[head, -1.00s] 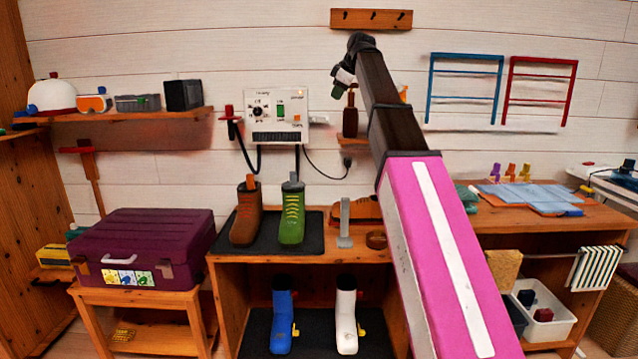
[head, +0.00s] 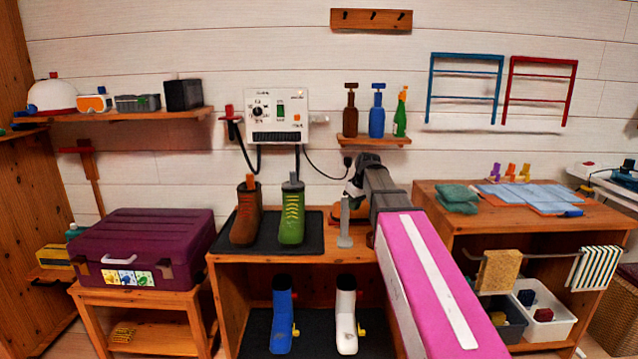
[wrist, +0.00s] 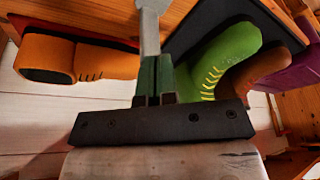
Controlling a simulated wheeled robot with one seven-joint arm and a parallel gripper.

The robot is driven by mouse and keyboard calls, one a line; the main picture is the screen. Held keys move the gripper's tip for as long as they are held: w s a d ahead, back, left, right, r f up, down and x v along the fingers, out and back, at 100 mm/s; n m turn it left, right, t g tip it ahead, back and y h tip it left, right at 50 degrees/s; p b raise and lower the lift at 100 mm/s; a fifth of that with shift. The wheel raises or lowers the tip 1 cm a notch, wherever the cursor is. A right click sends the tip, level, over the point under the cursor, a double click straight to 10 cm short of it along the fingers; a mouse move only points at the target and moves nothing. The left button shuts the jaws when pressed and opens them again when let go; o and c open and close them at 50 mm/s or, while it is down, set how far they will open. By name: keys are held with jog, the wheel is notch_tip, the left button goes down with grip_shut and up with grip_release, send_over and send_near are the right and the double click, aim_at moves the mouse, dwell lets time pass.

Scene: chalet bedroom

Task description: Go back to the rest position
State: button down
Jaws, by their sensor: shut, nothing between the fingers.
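My gripper (head: 352,190) is low over the back of the middle bench, just above a grey upright post (head: 345,225). In the wrist view its fingers (wrist: 154,80) are together with nothing between them. The post shows beyond the fingertips in the wrist view (wrist: 150,30); I cannot tell whether they touch. My forearm hides part of the bench's right side.
A brown boot (head: 245,215) and a green boot (head: 291,222) stand on a dark mat left of the gripper. An orange-brown shoe (wrist: 75,60) lies close on the other side. Bottles (head: 377,112) stand on a wall shelf above. A control box (head: 277,115) hangs left.

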jog(key=s+d+f+m+g+h, duration=0.1)
jog(key=s+d+f+m, duration=0.2)
jog(key=s+f, duration=0.9)
jog(key=s+d+f+m+g+h, duration=0.1)
jog(key=s+d+f+m, duration=0.2)
jog(key=s+f, duration=0.8)
notch_tip(320, 180, down, 5)
jog(key=shift+s+d+r+m+g, duration=0.1)
jog(key=shift+s+d+m+g, duration=0.1)
jog(key=shift+s+m+g, duration=0.35)
